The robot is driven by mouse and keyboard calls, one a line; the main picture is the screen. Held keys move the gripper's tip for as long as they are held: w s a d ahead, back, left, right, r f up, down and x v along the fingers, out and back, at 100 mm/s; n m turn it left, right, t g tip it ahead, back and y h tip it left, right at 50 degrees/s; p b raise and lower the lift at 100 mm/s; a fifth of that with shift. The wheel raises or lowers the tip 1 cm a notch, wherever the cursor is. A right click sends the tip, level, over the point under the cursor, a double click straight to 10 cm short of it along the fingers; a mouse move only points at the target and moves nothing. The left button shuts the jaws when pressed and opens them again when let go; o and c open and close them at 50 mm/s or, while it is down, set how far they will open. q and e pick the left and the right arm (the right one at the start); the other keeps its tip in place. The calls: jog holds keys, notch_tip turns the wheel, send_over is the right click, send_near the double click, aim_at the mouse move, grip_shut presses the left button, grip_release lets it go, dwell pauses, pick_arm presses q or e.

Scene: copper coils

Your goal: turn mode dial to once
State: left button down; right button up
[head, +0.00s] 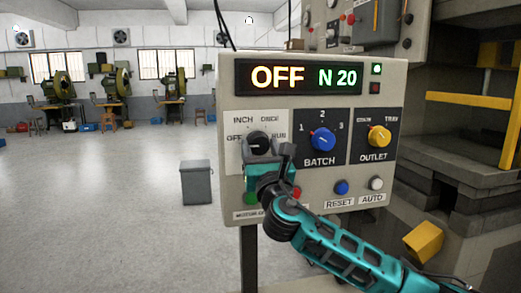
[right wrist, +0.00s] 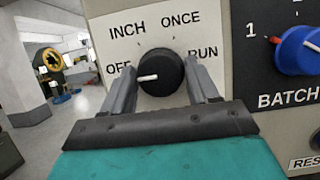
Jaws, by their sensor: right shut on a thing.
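The mode dial (head: 258,140) is a black knob with a white pointer on the left of the control panel. Its labels read OFF, INCH, ONCE and RUN. In the right wrist view the dial (right wrist: 160,73) has its white pointer aimed left, toward OFF. My right gripper (right wrist: 163,80) is shut on the dial, one finger on each side; it also shows in the head view (head: 268,152), covering the dial's lower part. The display (head: 305,77) reads OFF and N 20. My left gripper is not in view.
A blue BATCH dial (head: 323,139) and a yellow OUTLET dial (head: 379,135) sit to the right. Below are a blue RESET button (head: 341,187), a white AUTO button (head: 377,183) and a partly hidden red button (head: 296,192). A grey bin (head: 196,182) stands on open floor at left.

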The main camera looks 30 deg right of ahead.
jog(key=shift+m, duration=0.3)
